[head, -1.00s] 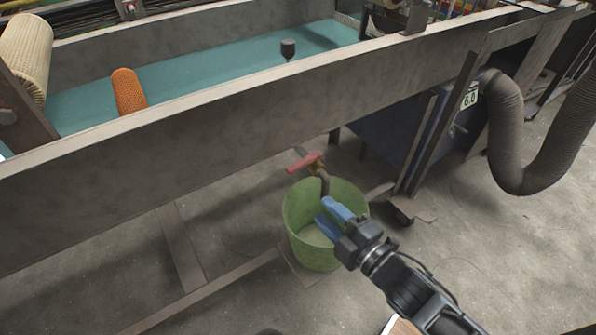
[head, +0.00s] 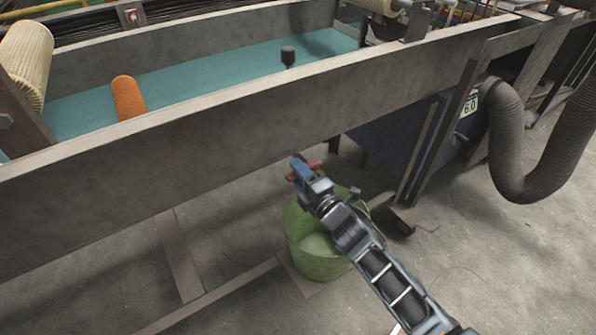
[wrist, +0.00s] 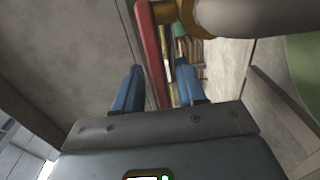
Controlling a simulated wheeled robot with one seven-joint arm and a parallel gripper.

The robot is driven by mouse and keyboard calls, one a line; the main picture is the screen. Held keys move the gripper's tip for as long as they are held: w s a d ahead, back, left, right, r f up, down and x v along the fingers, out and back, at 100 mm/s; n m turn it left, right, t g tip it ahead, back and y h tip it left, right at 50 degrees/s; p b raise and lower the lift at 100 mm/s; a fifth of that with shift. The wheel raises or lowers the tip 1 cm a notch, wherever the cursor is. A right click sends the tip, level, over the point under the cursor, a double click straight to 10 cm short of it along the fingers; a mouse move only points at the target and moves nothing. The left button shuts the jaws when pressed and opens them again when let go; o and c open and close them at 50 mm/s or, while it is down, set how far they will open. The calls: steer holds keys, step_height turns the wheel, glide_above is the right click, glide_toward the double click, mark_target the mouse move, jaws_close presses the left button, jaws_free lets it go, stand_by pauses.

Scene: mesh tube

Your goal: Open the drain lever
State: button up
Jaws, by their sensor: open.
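The red drain lever (head: 314,165) sits on the drain pipe below the trough's side wall, mostly covered by my gripper in the head view. In the wrist view the red lever (wrist: 151,45) runs lengthwise between the blue fingers, nearer the left one, beside a brass-coloured valve body (wrist: 178,20) and a grey pipe (wrist: 245,15). My gripper (head: 299,168) is at the lever, and in the wrist view its fingers (wrist: 157,75) are apart, one on each side of the lever. No clear contact shows. The green bucket (head: 300,235) stands under the drain, partly behind my arm.
The long metal trough (head: 200,120) with a teal bed runs above the lever and limits room overhead. A blue cabinet (head: 390,140) and a thick ribbed hose (head: 507,150) are to the right. A metal floor beam (head: 215,295) lies left of the bucket.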

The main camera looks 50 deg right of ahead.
steer(key=shift+w+d, duration=0.1)
steer(key=shift+w, duration=0.2)
steer(key=shift+c, duration=0.4)
jaws_close()
